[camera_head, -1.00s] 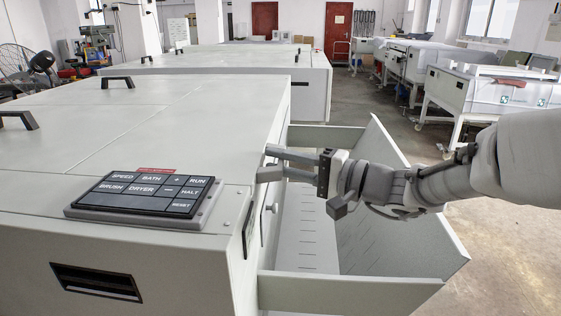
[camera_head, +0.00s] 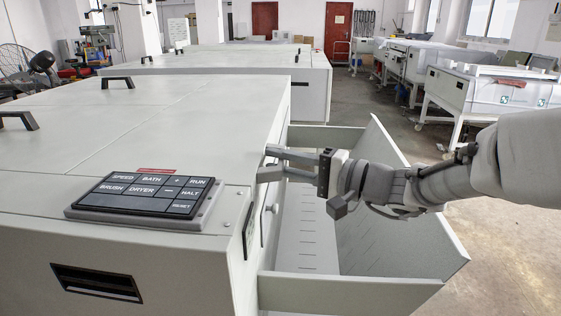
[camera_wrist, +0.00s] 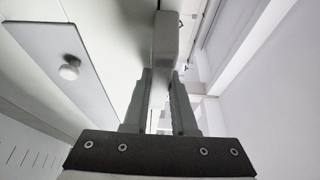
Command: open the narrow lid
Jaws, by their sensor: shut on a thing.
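The pale grey machine (camera_head: 130,235) fills the left of the head view. Its top has flat lids parted by thin seams. The narrow lid seems to be the strip (camera_head: 200,125) along the right edge, lying flat and closed. My gripper (camera_head: 268,162) is at that right edge. In the wrist view my gripper (camera_wrist: 160,85) is shut on a grey bar-like piece (camera_wrist: 166,38), apparently the narrow lid's handle. The fingers hide part of it, so I cannot tell its full shape.
A panel with a round knob (camera_wrist: 68,68) is beside the fingers. An open-topped bin (camera_head: 350,293) sticks out from the machine's right side, below my arm. A button panel (camera_head: 145,192) lies on top. Black handles (camera_head: 117,82) stand further left.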

